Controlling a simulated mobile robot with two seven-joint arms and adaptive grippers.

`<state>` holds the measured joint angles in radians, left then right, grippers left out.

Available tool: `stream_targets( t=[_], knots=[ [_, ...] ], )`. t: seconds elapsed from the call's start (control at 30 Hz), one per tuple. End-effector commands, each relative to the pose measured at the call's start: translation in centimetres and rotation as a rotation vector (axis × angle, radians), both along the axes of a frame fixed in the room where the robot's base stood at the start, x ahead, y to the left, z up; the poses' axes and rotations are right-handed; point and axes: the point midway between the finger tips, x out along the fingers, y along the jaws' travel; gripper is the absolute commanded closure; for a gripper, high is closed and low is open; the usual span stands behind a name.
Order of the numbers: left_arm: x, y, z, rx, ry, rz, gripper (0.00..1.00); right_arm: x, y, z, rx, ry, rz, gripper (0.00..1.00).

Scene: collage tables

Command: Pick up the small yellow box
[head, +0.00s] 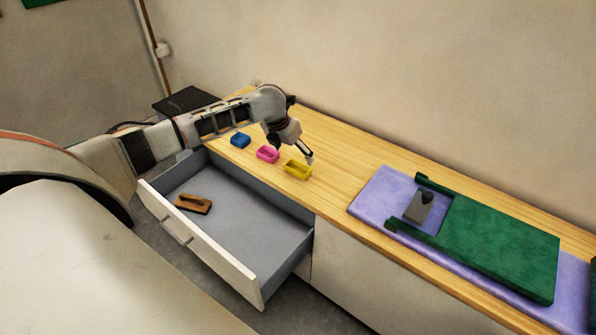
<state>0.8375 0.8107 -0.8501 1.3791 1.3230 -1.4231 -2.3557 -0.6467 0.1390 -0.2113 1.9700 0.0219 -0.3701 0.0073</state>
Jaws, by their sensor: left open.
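The small yellow box (297,170) sits on the wooden tabletop, near its front edge and to the right of a pink box. My left gripper (308,158) is open just above and behind the yellow box, with its fingers pointing down toward it. One fingertip shows close to the box's right end; I cannot tell whether it touches. My right gripper is not in view.
A pink box (267,154) and a blue box (240,140) stand left of the yellow one. An open drawer (250,225) below holds a brown block (193,204). A purple mat (370,198) with a green tray (500,245) and grey block (418,206) lies right.

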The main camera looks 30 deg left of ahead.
Motion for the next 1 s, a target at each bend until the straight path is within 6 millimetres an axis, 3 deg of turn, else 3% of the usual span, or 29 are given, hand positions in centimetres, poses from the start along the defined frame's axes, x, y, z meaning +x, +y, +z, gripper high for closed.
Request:
stream_targets(
  t=[0.5,0.83,0.87,1.0],
  knots=[
    [1.1,-0.5,-6.6,-0.002,0.004,0.0,0.18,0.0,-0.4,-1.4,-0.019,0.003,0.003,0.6],
    [1.6,-0.4,-7.0,-0.001,0.0,-0.001,0.18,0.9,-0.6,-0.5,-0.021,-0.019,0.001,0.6],
    [1.5,-0.4,-7.0,-0.001,0.0,-0.001,0.21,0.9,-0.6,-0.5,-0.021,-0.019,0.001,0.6],
    [1.5,-0.4,-7.0,-0.001,0.0,0.0,0.47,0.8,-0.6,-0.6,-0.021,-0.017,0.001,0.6]
  ],
)
